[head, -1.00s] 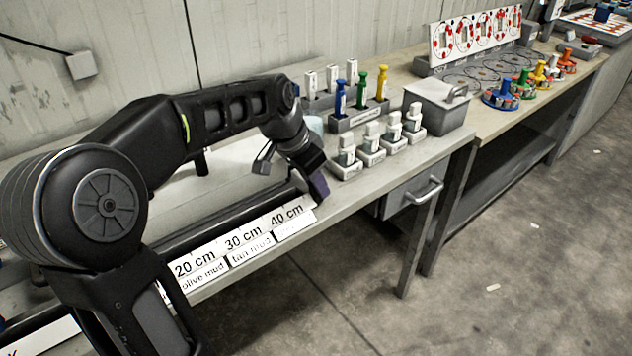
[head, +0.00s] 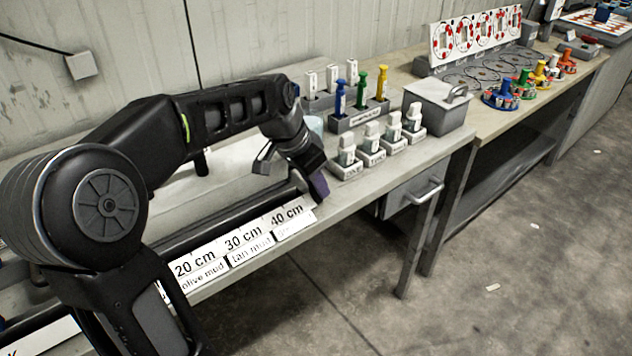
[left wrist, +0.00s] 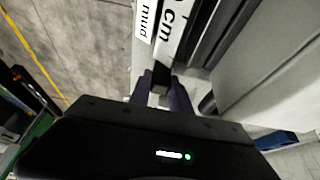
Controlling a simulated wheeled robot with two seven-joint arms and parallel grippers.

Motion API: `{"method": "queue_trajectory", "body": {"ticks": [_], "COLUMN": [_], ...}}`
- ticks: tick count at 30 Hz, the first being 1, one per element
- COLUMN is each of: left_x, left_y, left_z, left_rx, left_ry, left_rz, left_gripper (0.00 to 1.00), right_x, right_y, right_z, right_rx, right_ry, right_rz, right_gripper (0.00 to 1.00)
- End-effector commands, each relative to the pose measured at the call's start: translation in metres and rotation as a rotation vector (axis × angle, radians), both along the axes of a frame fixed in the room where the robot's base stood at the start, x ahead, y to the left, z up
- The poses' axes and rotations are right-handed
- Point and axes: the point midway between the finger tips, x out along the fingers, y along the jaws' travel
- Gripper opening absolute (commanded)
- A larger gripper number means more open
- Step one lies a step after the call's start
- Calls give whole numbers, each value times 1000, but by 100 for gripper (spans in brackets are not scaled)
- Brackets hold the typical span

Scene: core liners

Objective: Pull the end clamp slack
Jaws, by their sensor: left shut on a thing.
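My left gripper (head: 318,186) is at the right end of the long core rail, beside the "40 cm" label; its purple fingers point down. In the left wrist view the two fingers (left wrist: 162,92) are shut on a small grey block (left wrist: 160,89), which I take for the end clamp. The fingers hide most of the clamp, and in the head view my gripper covers it. How tight the clamp is cannot be told. The label strip (head: 243,240) with "20 cm", "30 cm" and "40 cm" runs along the bench front. My right gripper is not in view.
Right of my gripper stand several small bottles in white holders (head: 372,158). Behind them is a rack (head: 365,118) with blue, green and yellow tools. A grey lidded box (head: 436,108) stands at the bench's right end.

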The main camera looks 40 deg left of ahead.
Motion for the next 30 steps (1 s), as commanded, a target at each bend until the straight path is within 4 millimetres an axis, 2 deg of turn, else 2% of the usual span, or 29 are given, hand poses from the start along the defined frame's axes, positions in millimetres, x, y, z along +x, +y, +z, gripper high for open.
{"method": "queue_trajectory", "body": {"ticks": [7,14,22,23,30], "left_x": [4,32,34,35,33], "left_y": [-1,-10,-10,-10,-10], "left_z": [1,2,2,2,1], "left_rx": [1,1,0,0,0], "left_ry": [0,0,-6,-6,-3], "left_rz": [-1,-2,0,0,-1], "left_gripper": [0,0,0,26,45], "right_x": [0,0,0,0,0], "right_y": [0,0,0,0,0], "right_z": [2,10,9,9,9], "right_rx": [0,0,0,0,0], "right_ry": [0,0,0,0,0], "right_rz": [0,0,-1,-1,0], "right_gripper": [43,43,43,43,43]}}
